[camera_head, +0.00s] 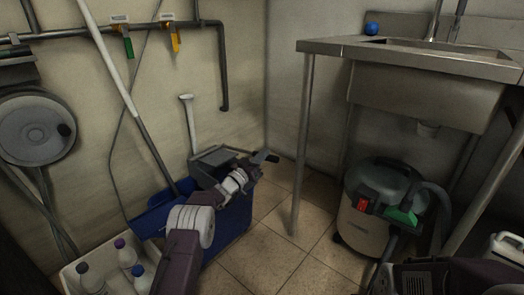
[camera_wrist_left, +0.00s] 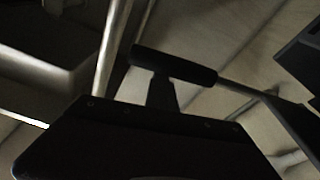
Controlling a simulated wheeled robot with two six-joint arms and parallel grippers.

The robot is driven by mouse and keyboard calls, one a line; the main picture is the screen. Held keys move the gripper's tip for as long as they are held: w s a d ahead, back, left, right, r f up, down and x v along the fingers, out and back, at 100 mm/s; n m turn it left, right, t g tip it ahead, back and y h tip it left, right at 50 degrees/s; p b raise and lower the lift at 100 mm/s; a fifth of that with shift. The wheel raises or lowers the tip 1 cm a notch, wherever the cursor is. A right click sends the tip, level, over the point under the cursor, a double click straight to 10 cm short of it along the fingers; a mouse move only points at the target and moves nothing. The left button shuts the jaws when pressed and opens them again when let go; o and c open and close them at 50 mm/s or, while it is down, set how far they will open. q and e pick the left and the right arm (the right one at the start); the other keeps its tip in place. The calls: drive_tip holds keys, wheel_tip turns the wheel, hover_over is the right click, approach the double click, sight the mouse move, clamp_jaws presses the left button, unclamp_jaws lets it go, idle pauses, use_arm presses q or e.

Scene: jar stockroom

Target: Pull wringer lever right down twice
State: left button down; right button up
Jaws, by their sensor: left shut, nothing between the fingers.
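The wringer (camera_head: 215,158) is a grey unit on top of a blue mop bucket (camera_head: 232,218). Its lever shows in the left wrist view as a thin metal rod (camera_wrist_left: 238,88) with a black grip (camera_wrist_left: 172,63). The lever lies low and close to level. My left gripper (camera_head: 258,161) is shut and empty beside the wringer. In the left wrist view the gripper's narrow tip (camera_wrist_left: 161,92) overlaps the black grip; I cannot tell whether they touch. My own arm hides part of the bucket and wringer. A dark part of mine, seemingly the right arm, shows at the lower right; its fingers cannot be made out.
A steel sink (camera_head: 425,95) with a leg stands to the right of the bucket. A vacuum cleaner (camera_head: 368,215) stands beneath it. A crate of bottles (camera_head: 72,277) is at the lower left. A mop pole (camera_head: 108,60) leans on the wall. Tiled floor (camera_head: 275,240) is clear between bucket and vacuum.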

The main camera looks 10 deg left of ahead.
use_arm(q)
drive_tip(key=shift+d+f, duration=0.2)
drive_tip(key=shift+f, duration=0.65)
drive_tip(key=shift+s, duration=0.1)
drive_tip(key=r+p+v, duration=0.1)
drive_tip(key=p+v, duration=0.5)
drive_tip(key=v, duration=0.2)
drive_tip(key=shift+s+a, duration=0.4)
drive_tip(key=shift+r, duration=0.25)
